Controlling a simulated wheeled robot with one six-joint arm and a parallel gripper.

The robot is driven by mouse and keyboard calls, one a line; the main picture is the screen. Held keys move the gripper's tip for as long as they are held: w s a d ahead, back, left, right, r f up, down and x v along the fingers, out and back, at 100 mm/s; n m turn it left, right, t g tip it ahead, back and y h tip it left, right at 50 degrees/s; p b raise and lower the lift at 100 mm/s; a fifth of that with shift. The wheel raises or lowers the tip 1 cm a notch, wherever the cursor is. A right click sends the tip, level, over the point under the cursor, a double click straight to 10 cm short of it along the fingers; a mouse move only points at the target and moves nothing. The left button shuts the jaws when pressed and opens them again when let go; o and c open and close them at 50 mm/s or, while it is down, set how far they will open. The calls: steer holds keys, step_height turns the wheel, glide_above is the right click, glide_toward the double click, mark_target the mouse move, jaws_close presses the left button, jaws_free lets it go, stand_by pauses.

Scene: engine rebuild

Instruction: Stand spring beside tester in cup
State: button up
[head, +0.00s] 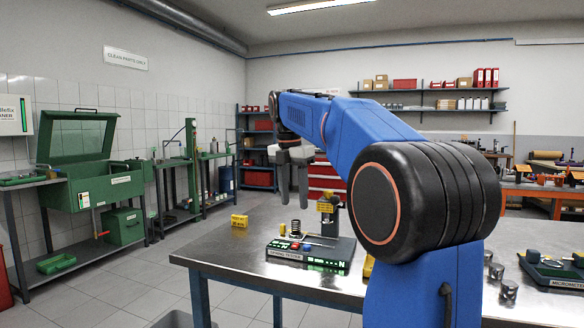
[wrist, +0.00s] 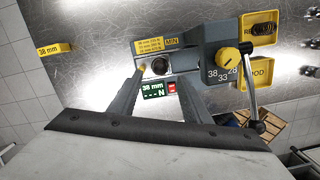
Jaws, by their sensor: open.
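The spring tester (head: 318,252) stands on the metal table, with a dark coil spring (head: 296,229) upright at the left of its base. In the wrist view the tester (wrist: 205,72) shows a yellow knob, a lever and a green display reading 38 mm. A round dark opening or spring top (wrist: 160,66) lies between my fingertips; the cup cannot be told apart there. My gripper (head: 293,192) points down above the tester, open and empty, apart from the spring. Its fingers (wrist: 158,82) also show in the wrist view.
Two yellow trays lie beyond the tester, one (wrist: 245,28) holding a dark coil. A micrometer set (head: 552,268) is at the far right.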

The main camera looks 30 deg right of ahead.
step_height(320, 180, up, 9)
steer(key=a, duration=0.1)
steer(key=shift+s+r, duration=0.2)
steer(key=shift+s, duration=0.05)
stand_by(0.4)
